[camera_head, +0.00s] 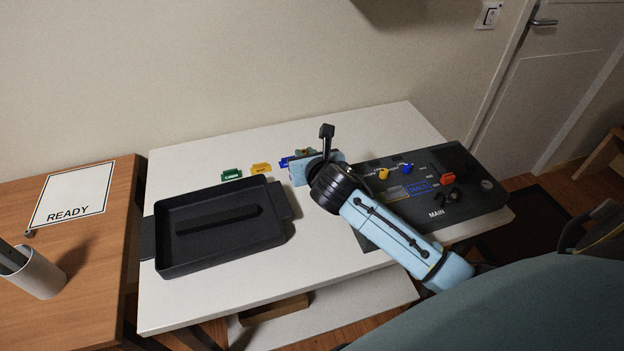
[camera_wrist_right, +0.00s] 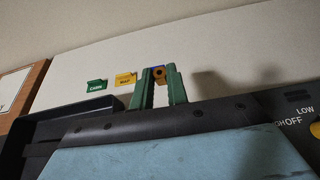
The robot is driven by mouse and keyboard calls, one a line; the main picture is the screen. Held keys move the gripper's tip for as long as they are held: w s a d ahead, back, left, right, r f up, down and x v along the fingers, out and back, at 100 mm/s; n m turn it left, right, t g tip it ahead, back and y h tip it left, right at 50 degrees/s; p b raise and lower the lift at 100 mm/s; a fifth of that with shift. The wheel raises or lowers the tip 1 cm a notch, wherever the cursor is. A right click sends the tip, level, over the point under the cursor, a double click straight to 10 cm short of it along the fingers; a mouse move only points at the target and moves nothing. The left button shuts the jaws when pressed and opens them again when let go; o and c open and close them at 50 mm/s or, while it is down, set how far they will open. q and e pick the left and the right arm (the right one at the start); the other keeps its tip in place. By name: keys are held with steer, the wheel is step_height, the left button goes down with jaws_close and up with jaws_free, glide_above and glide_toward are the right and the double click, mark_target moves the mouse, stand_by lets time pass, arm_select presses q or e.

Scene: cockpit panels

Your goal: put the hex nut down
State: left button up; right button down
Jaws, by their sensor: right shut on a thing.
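My right gripper (camera_head: 303,152) reaches over the back middle of the white table, partly hidden by its own wrist in the head view. In the right wrist view its two green fingers (camera_wrist_right: 158,80) are shut on the hex nut (camera_wrist_right: 159,72), a small brass-orange piece with a dark hole, near the fingertips. The nut is mostly hidden in the head view. A blue label (camera_head: 285,162) stands just left of the gripper; I cannot tell how far the nut is above the table. My left gripper is not in view.
A black tray (camera_head: 165,261) with a dark bar inside fills the table's left. Green (camera_head: 232,174) and yellow (camera_head: 261,168) labels stand behind it. A dark switch panel (camera_head: 450,209) lies right. A READY sheet (camera_head: 75,190) and white cup (camera_head: 38,276) are on the wooden table.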

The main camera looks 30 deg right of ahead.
steer(key=b, duration=0.1)
glide_above(307, 188)
step_height(307, 188, down, 5)
steer(key=shift+w+r, duration=0.1)
steer(key=shift+f, duration=0.25)
steer(key=shift+f+b, duration=0.35)
step_height(307, 188, down, 2)
steer(key=shift+f+b, duration=0.25)
steer(key=shift+b, duration=0.25)
steer(key=shift+f, duration=0.3)
steer(key=c, duration=1.4)
jaws_free()
steer(key=shift+c, duration=0.2)
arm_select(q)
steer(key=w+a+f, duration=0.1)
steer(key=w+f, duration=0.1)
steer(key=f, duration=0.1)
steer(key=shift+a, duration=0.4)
arm_select(e)
steer(key=shift+o, duration=0.3)
